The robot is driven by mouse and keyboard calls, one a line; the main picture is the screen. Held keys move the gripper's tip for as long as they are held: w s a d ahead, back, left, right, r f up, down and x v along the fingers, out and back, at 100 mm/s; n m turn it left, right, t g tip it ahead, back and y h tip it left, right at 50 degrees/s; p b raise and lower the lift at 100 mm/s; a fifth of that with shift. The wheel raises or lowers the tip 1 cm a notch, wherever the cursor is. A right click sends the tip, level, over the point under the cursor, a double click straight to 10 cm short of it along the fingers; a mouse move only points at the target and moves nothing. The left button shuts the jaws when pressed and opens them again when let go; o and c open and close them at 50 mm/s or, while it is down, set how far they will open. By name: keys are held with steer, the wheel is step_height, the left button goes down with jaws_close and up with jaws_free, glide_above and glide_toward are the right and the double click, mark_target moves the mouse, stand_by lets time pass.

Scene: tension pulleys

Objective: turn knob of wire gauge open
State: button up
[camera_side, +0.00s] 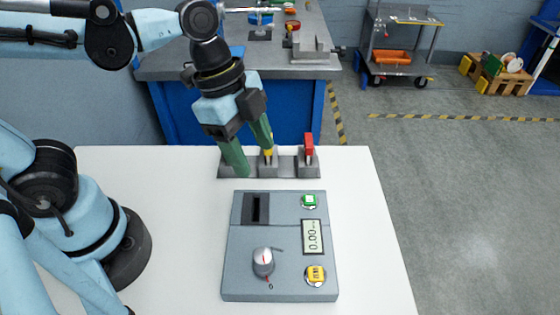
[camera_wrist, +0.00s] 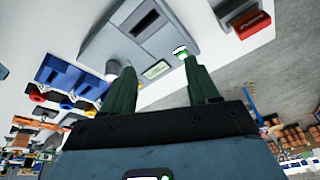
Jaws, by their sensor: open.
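The wire gauge (camera_side: 285,210) is a flat grey box on the white table. Its round grey knob (camera_side: 263,262) with a red pointer line sits at the front left of its top, and a "0" mark is printed close by. The gauge also has a black slot, a green button (camera_side: 309,201), a yellow button (camera_side: 315,275) and a display reading 0.00. My gripper (camera_side: 252,160) has green fingers, open and pointing down, behind the gauge and apart from the knob. In the wrist view the fingers overlap part of the gauge (camera_wrist: 112,42).
Behind the gauge is a grey rack (camera_side: 290,168) with a red-topped piece (camera_side: 308,143) and a yellow piece (camera_side: 268,153) close to my right finger; whether they touch is unclear. The table right of the gauge is clear. A workbench (camera_side: 240,60) stands behind.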

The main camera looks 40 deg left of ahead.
mark_target(262, 253)
steer(key=s+d+r+m+g, duration=0.1)
steer(key=s+d+m+g, duration=0.5)
steer(key=m, duration=0.6)
steer(key=shift+t, duration=0.6)
steer(key=shift+w+d+x, duration=0.25)
steer(key=shift+x, duration=1.7)
steer(key=shift+w+d+x, duration=0.2)
steer(key=shift+d+x, duration=0.05)
steer(key=shift+x, duration=1.7)
steer(key=shift+w+d+x, duration=0.25)
steer(key=shift+x, duration=1.7)
steer(key=shift+c, duration=0.2)
steer(key=c, duration=1)
steer(key=shift+n, duration=0.3)
